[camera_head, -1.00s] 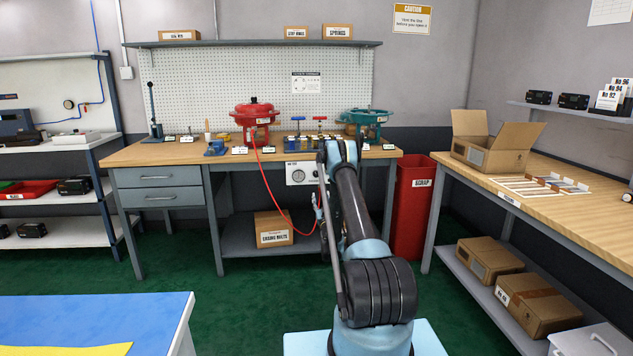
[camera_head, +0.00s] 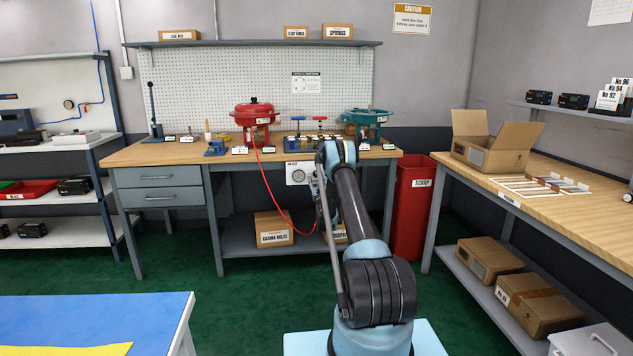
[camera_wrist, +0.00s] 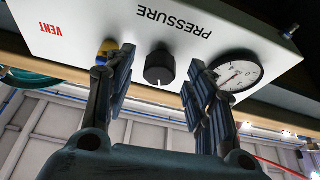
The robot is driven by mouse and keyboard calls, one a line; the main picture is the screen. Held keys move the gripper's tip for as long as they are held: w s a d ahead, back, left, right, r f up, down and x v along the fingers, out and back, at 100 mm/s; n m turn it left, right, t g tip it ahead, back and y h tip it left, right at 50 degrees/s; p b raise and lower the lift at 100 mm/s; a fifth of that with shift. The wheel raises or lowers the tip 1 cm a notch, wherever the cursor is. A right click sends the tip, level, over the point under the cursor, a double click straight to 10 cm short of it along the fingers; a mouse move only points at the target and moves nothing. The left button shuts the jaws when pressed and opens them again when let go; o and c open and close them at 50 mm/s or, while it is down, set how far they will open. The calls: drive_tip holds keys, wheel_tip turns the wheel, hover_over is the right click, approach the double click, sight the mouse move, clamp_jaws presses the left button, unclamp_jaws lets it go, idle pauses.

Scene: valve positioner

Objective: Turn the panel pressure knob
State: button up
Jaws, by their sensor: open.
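The black pressure knob (camera_wrist: 159,67) sits on the white panel (camera_wrist: 120,25) in the wrist view, below the upside-down word PRESSURE. My gripper (camera_wrist: 165,85) is open, with one finger on each side of the knob in the picture. The knob shows between the fingers with clear gaps, and no contact shows. In the head view the panel (camera_head: 299,173) hangs under the workbench front. My arm hides its right part and the knob there. My gripper (camera_head: 322,190) is only partly visible in front of the panel.
A round gauge (camera_wrist: 236,74) is right of the knob, partly behind the right finger. A brass fitting (camera_wrist: 107,48) is behind the left finger, near the red word VENT. A red hose (camera_head: 270,195) loops below the bench. A red scrap bin (camera_head: 412,205) stands to the right.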

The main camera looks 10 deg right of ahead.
drive_tip(key=shift+w+r, duration=0.3)
drive_tip(key=shift+w, duration=0.35)
drive_tip(key=shift+c, duration=0.6)
drive_tip(key=c, duration=0.9)
drive_tip(key=shift+c, duration=0.2)
drive_tip(key=shift+n+y, duration=0.8)
drive_tip(key=shift+n, duration=0.4)
